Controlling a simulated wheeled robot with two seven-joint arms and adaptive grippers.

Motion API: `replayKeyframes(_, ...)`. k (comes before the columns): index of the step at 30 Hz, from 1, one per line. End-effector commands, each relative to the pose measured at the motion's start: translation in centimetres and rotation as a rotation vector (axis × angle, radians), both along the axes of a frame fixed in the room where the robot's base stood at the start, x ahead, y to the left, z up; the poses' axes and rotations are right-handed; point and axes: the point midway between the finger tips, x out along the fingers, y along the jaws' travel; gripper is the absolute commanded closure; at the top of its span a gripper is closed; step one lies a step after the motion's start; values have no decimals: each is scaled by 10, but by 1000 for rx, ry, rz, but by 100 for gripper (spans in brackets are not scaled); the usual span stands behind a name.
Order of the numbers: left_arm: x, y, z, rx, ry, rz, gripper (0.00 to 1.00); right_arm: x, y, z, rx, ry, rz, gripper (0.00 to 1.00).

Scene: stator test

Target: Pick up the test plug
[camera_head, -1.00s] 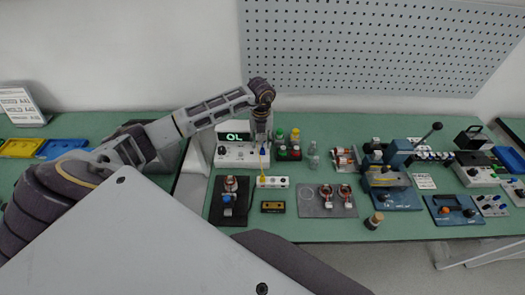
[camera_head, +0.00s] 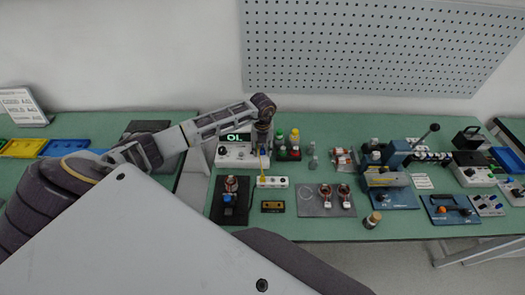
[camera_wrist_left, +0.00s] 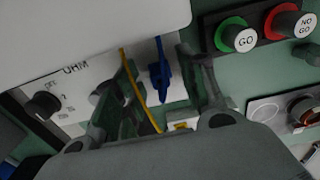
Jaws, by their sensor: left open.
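I cannot tell which is the test plug, or whether a finger touches either. My right gripper is out of view.
A dark fixture (camera_head: 229,200) and a small black-and-yellow block (camera_head: 272,206) lie in front. A grey mat (camera_head: 312,204) with coils and a blue press (camera_head: 398,185) are further right.

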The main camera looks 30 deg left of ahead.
Motion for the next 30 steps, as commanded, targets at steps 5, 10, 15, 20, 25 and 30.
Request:
replayKeyframes(5,0,0,0,0,0,0,59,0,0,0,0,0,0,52)
replayKeyframes(10,0,0,0,0,0,0,62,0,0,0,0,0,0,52)
replayKeyframes(15,0,0,0,0,0,0,83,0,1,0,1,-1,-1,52)
replayKeyframes(20,0,0,0,0,0,0,100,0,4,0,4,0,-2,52)
replayKeyframes(25,0,0,0,0,0,0,100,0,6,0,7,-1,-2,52)
replayKeyframes(30,0,0,2,0,-1,0,100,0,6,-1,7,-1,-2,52)
